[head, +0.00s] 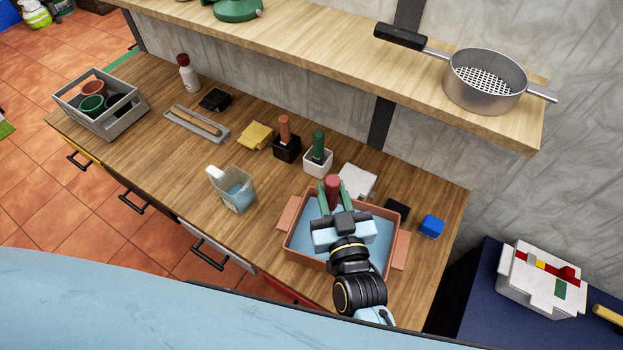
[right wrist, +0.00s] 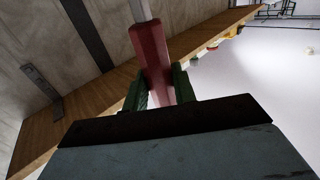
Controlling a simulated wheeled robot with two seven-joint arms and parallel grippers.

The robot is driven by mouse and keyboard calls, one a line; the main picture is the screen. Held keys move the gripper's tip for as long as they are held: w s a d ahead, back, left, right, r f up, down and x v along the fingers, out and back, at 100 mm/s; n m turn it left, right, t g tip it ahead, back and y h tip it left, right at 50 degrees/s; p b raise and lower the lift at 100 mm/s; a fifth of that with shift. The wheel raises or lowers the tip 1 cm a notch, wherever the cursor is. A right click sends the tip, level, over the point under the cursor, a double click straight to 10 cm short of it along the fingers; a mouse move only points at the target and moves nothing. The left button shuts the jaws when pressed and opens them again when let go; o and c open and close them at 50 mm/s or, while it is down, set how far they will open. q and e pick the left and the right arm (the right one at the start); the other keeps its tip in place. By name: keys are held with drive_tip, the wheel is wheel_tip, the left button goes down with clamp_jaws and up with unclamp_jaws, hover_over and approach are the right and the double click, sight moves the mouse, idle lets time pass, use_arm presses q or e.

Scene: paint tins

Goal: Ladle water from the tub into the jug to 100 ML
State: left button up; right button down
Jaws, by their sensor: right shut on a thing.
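The tub (head: 288,243), a terracotta-coloured box with side handles, holds blue water and stands on the right part of the wooden counter. My right gripper (head: 330,195) is above the tub. It is shut on a dark red handle, seemingly the ladle's (head: 333,187). In the right wrist view the red handle (right wrist: 152,55) sits between the green fingers (right wrist: 160,92), with a pale metal shaft beyond it. The ladle's bowl is hidden. The clear jug (head: 238,190) with a white handle stands left of the tub, with some blue water in it. Its marks are too small to read. My left gripper is out of view.
Black and white holders with a brown-handled tool (head: 285,130) and a green-handled tool (head: 318,146) stand behind the tub. A yellow cloth (head: 256,136), a blue block (head: 432,226) and a grey crate (head: 120,125) are on the counter. A shelf with a strainer (head: 484,100) overhangs the back.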

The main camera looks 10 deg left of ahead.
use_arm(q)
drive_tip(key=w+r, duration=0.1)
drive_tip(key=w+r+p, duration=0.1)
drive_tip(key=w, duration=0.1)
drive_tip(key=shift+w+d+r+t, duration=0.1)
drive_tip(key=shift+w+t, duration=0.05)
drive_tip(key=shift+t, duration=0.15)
use_arm(e)
drive_tip(key=shift+n+g+y, duration=0.3)
drive_tip(key=shift+n+y, duration=0.2)
drive_tip(key=s+a, duration=0.1)
drive_tip(key=a, duration=0.1)
drive_tip(key=s+a, duration=0.1)
drive_tip(key=a, duration=0.1)
drive_tip(key=shift+s+r, duration=0.15)
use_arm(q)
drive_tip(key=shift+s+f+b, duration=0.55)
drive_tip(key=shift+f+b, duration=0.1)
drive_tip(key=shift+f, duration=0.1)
use_arm(e)
drive_tip(key=shift+m, duration=0.7)
drive_tip(key=f, duration=0.1)
drive_tip(key=d+f, duration=0.1)
drive_tip(key=w+f, duration=0.1)
drive_tip(key=f, duration=0.1)
drive_tip(key=shift+d, duration=0.15)
drive_tip(key=shift+w, duration=0.1)
